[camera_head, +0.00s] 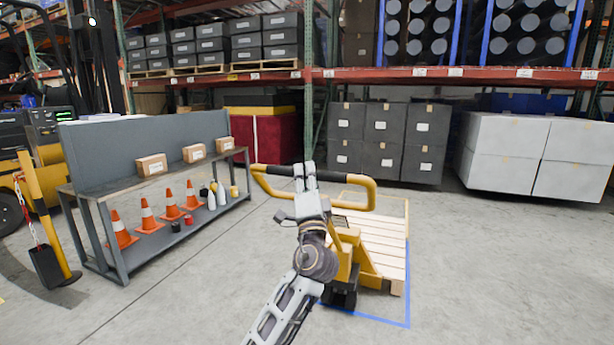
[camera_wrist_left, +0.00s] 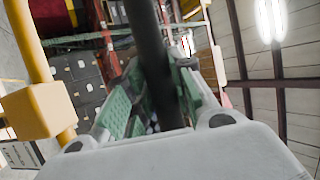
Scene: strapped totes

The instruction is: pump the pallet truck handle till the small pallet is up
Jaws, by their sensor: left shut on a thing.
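The pallet truck (camera_head: 345,255) is yellow and stands in front of me. Its yellow loop handle (camera_head: 360,205) has a black grip bar across the top. My left gripper (camera_head: 305,172) is shut around the black grip bar near its middle. In the left wrist view the black bar (camera_wrist_left: 152,50) runs between the green-padded fingers, and a yellow part of the handle (camera_wrist_left: 38,110) is at the left. The small wooden pallet (camera_head: 385,240) lies behind the truck, low near the floor. My arm and the truck hide part of it. My right gripper is in neither view.
A grey workbench (camera_head: 150,180) with small boxes, orange cones (camera_head: 148,215) and bottles stands left. A yellow post (camera_head: 48,215) is at far left. Blue floor tape (camera_head: 370,318) edges the pallet spot. Dark boxes (camera_head: 382,140) and white boxes (camera_head: 500,150) stand behind. Floor at right is clear.

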